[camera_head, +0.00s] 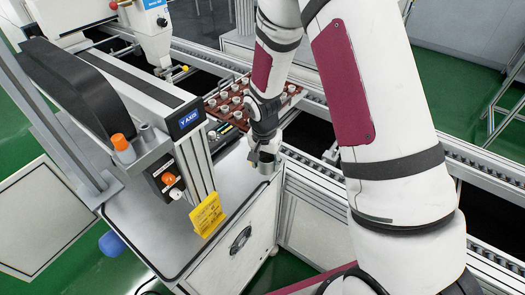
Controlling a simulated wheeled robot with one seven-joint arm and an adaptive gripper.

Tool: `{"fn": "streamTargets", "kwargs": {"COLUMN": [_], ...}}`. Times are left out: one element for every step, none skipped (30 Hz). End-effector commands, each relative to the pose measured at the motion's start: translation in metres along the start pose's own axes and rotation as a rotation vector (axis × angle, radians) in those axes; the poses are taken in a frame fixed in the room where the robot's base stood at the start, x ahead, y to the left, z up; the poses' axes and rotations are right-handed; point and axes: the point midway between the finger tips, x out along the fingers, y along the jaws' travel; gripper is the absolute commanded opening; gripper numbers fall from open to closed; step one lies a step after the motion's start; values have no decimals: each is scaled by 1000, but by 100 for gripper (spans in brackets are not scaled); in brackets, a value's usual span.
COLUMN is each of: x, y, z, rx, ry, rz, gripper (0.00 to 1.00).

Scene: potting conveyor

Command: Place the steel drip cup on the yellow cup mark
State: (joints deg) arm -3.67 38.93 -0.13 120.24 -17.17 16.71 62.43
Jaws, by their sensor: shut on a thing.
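The steel drip cup (267,167) is a small grey metal cup near the right edge of the grey bench top (222,178). My gripper (259,157) is at the end of my arm, pointing down, and is shut on the cup at its left side. Whether the cup's base touches the bench cannot be told. A yellow plate with dark print (207,214) stands at the bench's front edge, left of and nearer than the cup. I cannot make out a separate yellow cup mark on the bench.
The Y-axis machine (186,118) stands left of my gripper, with an orange-capped part (123,149) and a button box (168,180). A red-brown tray (212,108) of small pots lies behind on the conveyor. Bare bench top lies between the yellow plate and the cup.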

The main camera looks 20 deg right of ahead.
Motion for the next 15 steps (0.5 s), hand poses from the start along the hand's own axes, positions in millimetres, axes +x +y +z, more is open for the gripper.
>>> {"fn": "streamTargets", "kwargs": {"x": [3,4,6,8,9,10,11,12,13,14,14,14,14,14,15], "y": [-8,-12,-18,-21,-26,-30,-34,-36,-39,-41,-43,-44,-45,-46,-48], "z": [-11,-16,-24,-29,-34,-40,-44,-48,-51,-54,-56,-57,-58,-60,-62], "rx": [3,2,2,2,2,1,2,2,1,0,0,-1,-1,-1,0], "ry": [1,1,1,0,1,0,0,0,0,0,0,0,0,0,1], "rz": [-2,-2,-2,-1,-2,-1,-2,-1,0,0,-1,0,0,0,0], "gripper": [17,17,17,17,17,17,17,17,17,17,17,17,17,17,17]}}
